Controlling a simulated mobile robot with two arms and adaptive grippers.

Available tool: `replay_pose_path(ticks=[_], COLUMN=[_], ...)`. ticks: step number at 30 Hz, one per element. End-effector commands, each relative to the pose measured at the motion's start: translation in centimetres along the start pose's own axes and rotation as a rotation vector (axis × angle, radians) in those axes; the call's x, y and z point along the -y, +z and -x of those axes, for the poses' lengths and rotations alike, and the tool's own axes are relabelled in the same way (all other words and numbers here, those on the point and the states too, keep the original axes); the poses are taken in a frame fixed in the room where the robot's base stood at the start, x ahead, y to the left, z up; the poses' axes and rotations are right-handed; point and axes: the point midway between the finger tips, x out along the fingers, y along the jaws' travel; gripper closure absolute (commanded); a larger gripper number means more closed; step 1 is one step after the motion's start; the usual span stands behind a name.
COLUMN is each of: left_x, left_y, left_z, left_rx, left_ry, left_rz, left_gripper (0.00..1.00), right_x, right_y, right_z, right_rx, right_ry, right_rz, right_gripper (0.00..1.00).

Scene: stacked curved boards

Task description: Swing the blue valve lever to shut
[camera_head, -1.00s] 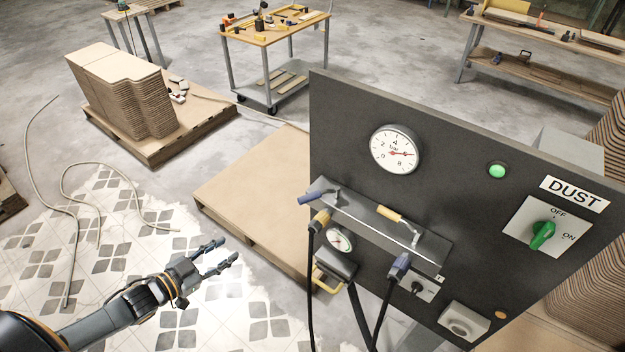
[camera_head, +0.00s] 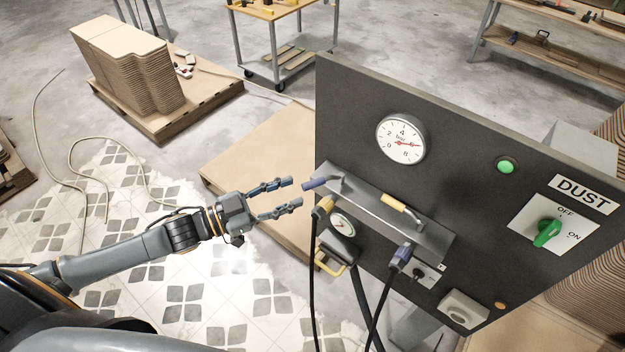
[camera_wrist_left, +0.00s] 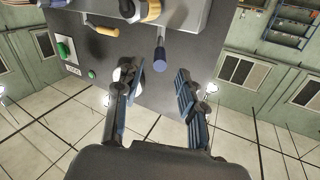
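The blue valve lever (camera_head: 315,183) sticks out to the left from the upper left end of the grey manifold (camera_head: 375,212) on the dark panel. In the left wrist view the blue lever (camera_wrist_left: 160,52) points toward the camera, ahead of the fingers and between their lines. My left gripper (camera_head: 289,194) is open and empty just left of the lever, apart from it. Its spread fingers also show in the left wrist view (camera_wrist_left: 157,92). A yellow-handled lever (camera_head: 402,209) sits further right on the manifold. My right gripper is not in view.
Below the manifold hang a yellow-collared hose (camera_head: 323,206) and a blue-collared hose (camera_head: 401,257), near a small gauge (camera_head: 342,226). A large gauge (camera_head: 401,139) and a green switch (camera_head: 547,233) are on the panel (camera_head: 460,150).

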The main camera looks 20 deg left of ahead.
Motion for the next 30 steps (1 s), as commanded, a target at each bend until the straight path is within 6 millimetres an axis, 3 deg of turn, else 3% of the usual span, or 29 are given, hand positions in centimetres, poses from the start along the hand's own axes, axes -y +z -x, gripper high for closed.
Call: replay_pose_path(ticks=[10, 23, 24, 30], left_x=[0.1, 0.0, 0.0, 0.0], left_y=[-0.3, 0.0, 0.0, 0.0], left_z=[-5.3, -6.5, -6.5, -6.5], left_rx=[-0.003, 0.000, 0.000, 0.000], left_ry=[-0.001, 0.001, 0.001, 0.000], left_rz=[0.000, -0.002, -0.002, -0.002], left_gripper=[0.61, 0.61, 0.63, 1.00], right_x=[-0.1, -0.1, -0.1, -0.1], right_y=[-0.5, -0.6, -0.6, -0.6], right_z=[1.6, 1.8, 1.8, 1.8], right_rx=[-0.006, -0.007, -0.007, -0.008], right_ry=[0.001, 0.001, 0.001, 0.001], right_rz=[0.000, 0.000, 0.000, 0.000], right_gripper=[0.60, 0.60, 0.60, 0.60])
